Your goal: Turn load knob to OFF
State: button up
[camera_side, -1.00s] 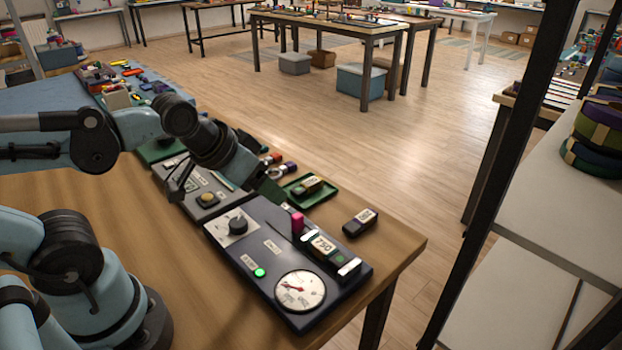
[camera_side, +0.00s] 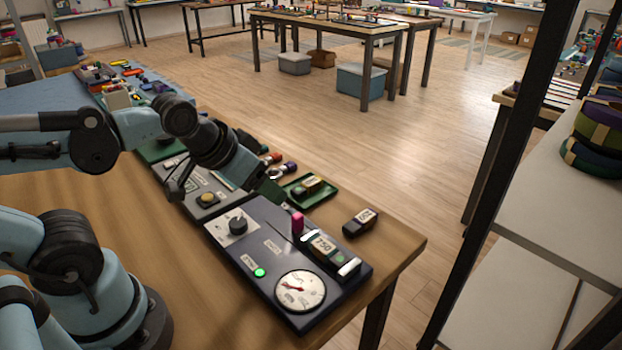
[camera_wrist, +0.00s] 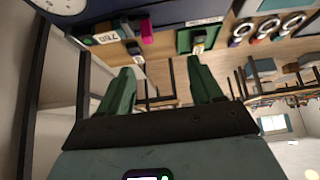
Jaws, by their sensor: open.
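The dark round knob (camera_side: 237,226) sits on a white plate on the dark panel (camera_side: 225,246), near its left end in the side view. I cannot read its markings or pointer direction. My gripper (camera_side: 274,188) is above and behind the knob, apart from it, toward the panel's far edge. In the wrist view, the two green fingers of my gripper (camera_wrist: 160,85) are spread apart with nothing between them. The knob is not visible in the wrist view.
The panel also has a lit green button (camera_side: 260,272), a round gauge (camera_side: 300,291), a pink piece (camera_side: 297,223) and a numbered module (camera_side: 322,245). A green tray (camera_side: 310,191) and a dark block (camera_side: 360,222) lie behind it. Bare wood lies in front.

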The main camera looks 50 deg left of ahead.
dwell(0.4)
jog(key=r+m+g, duration=0.1)
jog(key=m+g, duration=0.6)
jog(key=m, duration=1.3)
send_over(238, 221)
jog(key=shift+s+f, duration=0.1)
jog(key=shift+f, duration=5.85)
jog(key=shift+c, duration=0.3)
jog(key=c, duration=1)
